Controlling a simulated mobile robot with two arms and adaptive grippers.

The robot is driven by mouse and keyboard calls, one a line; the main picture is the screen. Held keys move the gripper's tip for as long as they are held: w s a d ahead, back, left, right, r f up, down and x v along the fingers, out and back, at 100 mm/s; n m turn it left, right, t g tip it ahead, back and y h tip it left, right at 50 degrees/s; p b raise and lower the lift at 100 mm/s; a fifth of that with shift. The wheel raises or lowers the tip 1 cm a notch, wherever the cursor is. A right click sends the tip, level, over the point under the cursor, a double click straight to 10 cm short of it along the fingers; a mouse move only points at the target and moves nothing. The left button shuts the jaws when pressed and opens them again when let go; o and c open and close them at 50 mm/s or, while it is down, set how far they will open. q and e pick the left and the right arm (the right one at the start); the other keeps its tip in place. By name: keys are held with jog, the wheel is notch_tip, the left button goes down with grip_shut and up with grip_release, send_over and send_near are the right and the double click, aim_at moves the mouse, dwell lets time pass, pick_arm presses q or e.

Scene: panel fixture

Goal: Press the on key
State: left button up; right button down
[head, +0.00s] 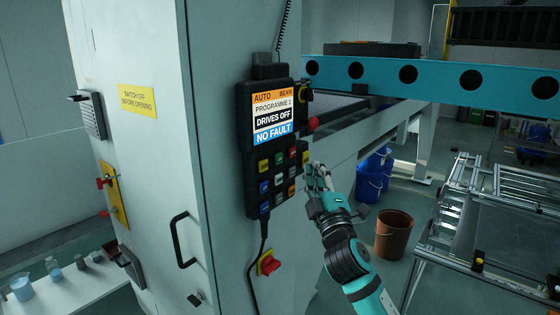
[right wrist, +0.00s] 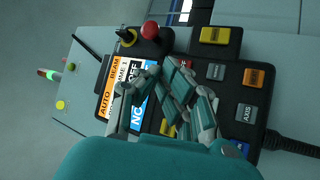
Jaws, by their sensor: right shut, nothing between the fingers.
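A dark control pendant (head: 243,150) hangs on the pale cabinet face; its screen (head: 272,117) reads AUTO BEAM, PROGRAMME 1, DRIVES OFF, NO FAULT. Below the screen are small coloured keys. A green key (head: 279,159) sits in the top row beside a red one (head: 292,153); their labels are too small to read here. My right gripper (head: 314,168) is shut and empty, just right of the keypad. In the right wrist view my fingers (right wrist: 150,75) cover part of the screen and keys; a red key (right wrist: 184,63) shows beside them, and the green key is hidden. My left gripper is out of view.
A red mushroom button (head: 313,123) sticks out at the pendant's right side. A red rotary switch (head: 269,263) and a door handle (head: 182,240) are on the cabinet. A teal beam (head: 435,78) crosses behind; a brown bucket (head: 393,233) stands on the floor.

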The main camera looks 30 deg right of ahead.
aim_at(279, 159)
jog(key=shift+w+a+b, duration=0.15)
jog(key=shift+w+a, duration=0.2)
jog(key=shift+w, duration=0.55)
jog(key=shift+w+a+b, duration=0.15)
jog(key=shift+w+a, duration=0.25)
jog(key=shift+w, duration=0.45)
jog(key=shift+w+a+b, duration=0.15)
jog(key=shift+w+a, duration=0.2)
jog(key=shift+w, duration=0.55)
jog(key=shift+w, duration=0.15)
jog(key=shift+w+a, duration=0.15)
jog(key=shift+w, duration=0.1)
jog(key=shift+w+a, duration=0.15)
jog(key=shift+w, duration=0.2)
jog(key=shift+s, duration=0.15)
jog(key=shift+s+d, duration=0.3)
jog(key=shift+s, duration=0.35)
